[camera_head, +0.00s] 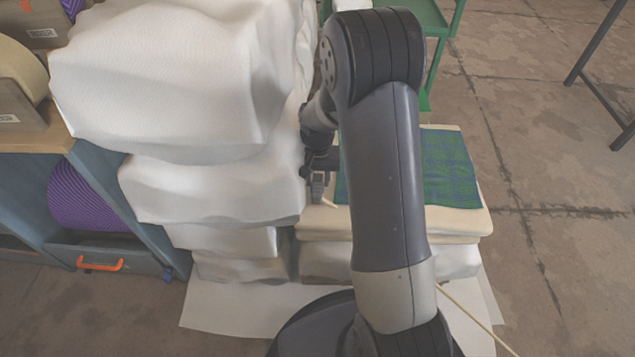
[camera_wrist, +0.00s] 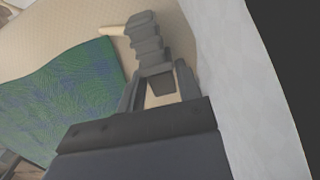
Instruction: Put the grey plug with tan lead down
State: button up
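The grey plug (camera_wrist: 149,45) has a ribbed body and shows beyond my fingers in the wrist view. Its short tan lead (camera_wrist: 113,31) sticks out to the left. My gripper (camera_wrist: 158,72) is shut on the plug, one finger on each side of it. In the head view the plug (camera_head: 318,187) hangs small below my wrist, over the left edge of the cream-topped stack (camera_head: 465,219). My arm hides much of this stack. I cannot tell whether the plug touches the cream top.
A green and blue checked cloth (camera_head: 450,168) lies on the cream top. A tall pile of white bundles (camera_head: 185,80) stands close on the left; its side (camera_wrist: 235,80) is near in the wrist view. A green frame (camera_head: 440,30) stands behind.

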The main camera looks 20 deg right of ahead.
jog(key=c, duration=0.6)
